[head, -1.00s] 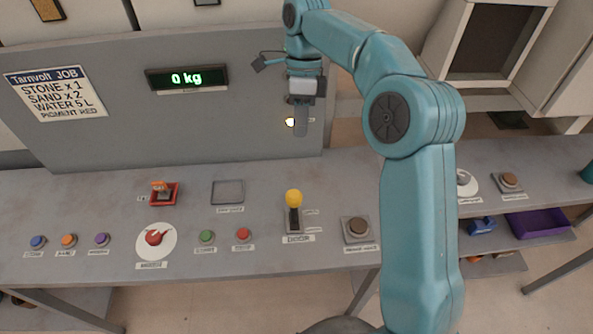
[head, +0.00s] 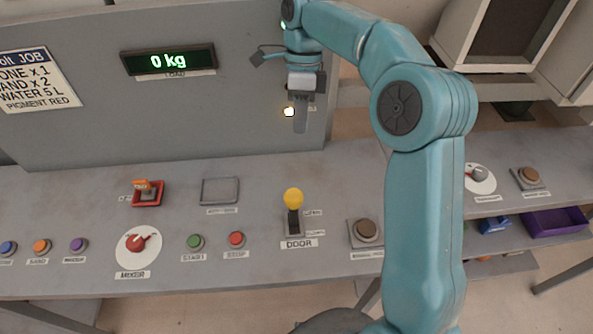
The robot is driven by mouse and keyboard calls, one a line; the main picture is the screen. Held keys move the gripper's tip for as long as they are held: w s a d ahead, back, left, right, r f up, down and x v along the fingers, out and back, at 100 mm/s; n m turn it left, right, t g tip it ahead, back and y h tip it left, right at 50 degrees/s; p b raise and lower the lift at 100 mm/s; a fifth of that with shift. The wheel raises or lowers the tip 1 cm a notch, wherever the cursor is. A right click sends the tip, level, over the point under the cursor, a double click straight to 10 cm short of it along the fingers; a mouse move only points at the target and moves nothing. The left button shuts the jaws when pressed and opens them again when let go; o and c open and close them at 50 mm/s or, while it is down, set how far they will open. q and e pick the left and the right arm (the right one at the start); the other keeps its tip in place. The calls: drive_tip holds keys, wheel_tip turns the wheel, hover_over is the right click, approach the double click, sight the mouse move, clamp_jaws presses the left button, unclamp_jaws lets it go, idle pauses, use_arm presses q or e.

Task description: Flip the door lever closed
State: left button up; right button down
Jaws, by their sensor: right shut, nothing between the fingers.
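The door lever (head: 293,201) has a yellow ball knob on a dark stem and stands on the grey console above a label reading DOOR. Two small labels sit to its right, too small to read with certainty. The stem looks about upright or tipped toward the back. My right gripper (head: 300,125) is shut and empty. It points down above and behind the lever, in front of the grey back panel, apart from the knob. My left gripper is not in view.
A brown button (head: 366,230) is right of the lever; the red STOP button (head: 236,239) and green START button (head: 194,242) are left. The mixer dial (head: 138,244) and a red-framed switch (head: 148,192) lie further left. A display (head: 168,60) reads 0 kg.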

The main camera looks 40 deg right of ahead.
drive_tip(key=s+a+f, duration=0.4)
drive_tip(key=s+f, duration=0.1)
drive_tip(key=f, duration=0.4)
drive_tip(key=shift+a+f, duration=0.3)
drive_tip(key=shift+f, duration=0.05)
drive_tip(key=shift+s, duration=0.1)
